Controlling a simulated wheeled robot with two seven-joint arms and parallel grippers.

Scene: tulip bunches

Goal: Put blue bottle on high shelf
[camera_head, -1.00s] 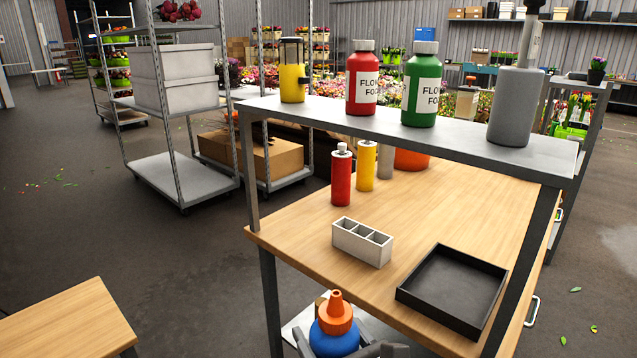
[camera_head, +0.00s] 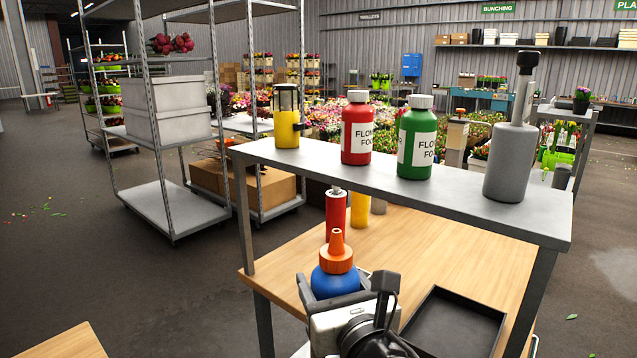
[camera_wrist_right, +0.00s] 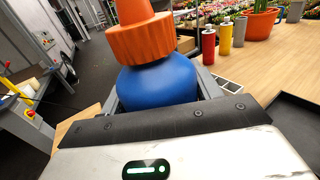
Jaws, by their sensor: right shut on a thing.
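The blue bottle (camera_head: 335,280) has an orange cap with a pointed nozzle and is upright. My right gripper (camera_head: 340,292) is shut on it and holds it in front of the table's near edge, below the high shelf. In the right wrist view the bottle (camera_wrist_right: 158,82) stands between the two fingers of the gripper (camera_wrist_right: 160,100); its lower part is hidden. The high shelf (camera_head: 450,193) is a grey board above the wooden table. My left gripper is not in view.
On the shelf stand a yellow lantern-like container (camera_head: 286,128), a red bottle (camera_head: 356,135), a green bottle (camera_head: 416,145) and a grey bottle (camera_head: 512,160). Gaps lie between them, and the front strip is bare. A black tray (camera_head: 455,325) lies on the table (camera_head: 430,250) below.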

